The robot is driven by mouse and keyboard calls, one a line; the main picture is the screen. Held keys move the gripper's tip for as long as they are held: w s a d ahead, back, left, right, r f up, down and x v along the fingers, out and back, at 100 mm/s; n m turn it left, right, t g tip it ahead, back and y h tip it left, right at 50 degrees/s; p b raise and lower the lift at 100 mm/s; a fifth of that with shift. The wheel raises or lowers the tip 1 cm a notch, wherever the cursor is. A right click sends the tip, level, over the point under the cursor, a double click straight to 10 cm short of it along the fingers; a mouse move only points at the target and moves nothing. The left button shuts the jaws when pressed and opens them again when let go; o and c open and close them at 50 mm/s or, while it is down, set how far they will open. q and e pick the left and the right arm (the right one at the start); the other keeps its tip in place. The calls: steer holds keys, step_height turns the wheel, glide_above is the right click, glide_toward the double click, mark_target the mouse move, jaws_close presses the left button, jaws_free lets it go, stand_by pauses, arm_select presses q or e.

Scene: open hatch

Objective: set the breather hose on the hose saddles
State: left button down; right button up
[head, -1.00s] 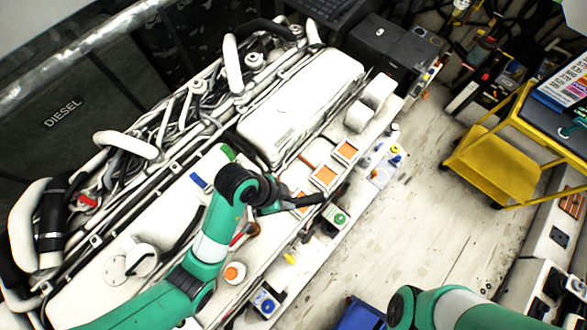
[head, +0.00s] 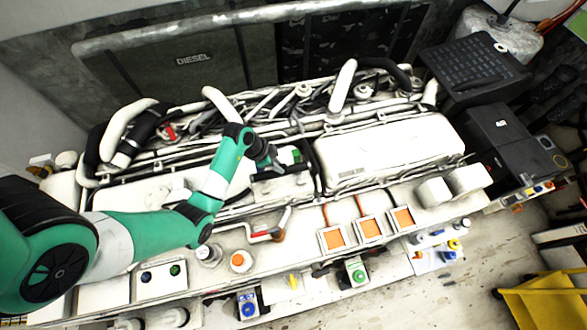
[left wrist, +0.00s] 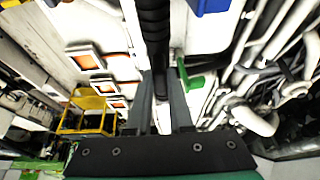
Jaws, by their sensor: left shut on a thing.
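My left gripper (head: 274,165) is over the white engine top, left of the large white cover. In the left wrist view its two fingers (left wrist: 161,100) are shut on a black ribbed hose (left wrist: 153,28), which looks like the breather hose. The hose runs up out of that picture; in the head view it is hard to make out beside the gripper. A green bracket (head: 291,157), perhaps a hose saddle, is just right of the gripper and shows beside the right finger (left wrist: 192,79). A blue bracket (left wrist: 210,5) is at the wrist view's top edge. My right gripper is out of view.
The large white cover (head: 385,152) stands right of the gripper. White pipes (head: 343,85) rise behind it. Orange square pads (head: 370,229) and a red-handled lever (head: 266,234) are in front. A yellow cart (head: 545,300) is at the lower right.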

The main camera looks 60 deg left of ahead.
mark_target(279, 175)
stand_by(0.3)
arm_select(q)
steer(key=shift+f+b, duration=1.35)
steer(key=shift+f, duration=2)
steer(key=shift+p, duration=0.95)
steer(key=shift+f+p, duration=0.4)
steer(key=shift+f, duration=0.2)
stand_by(1.1)
steer(key=c, duration=0.7)
jaws_free()
steer(key=shift+c, duration=0.2)
steer(key=shift+o, duration=0.3)
steer(key=o, duration=0.5)
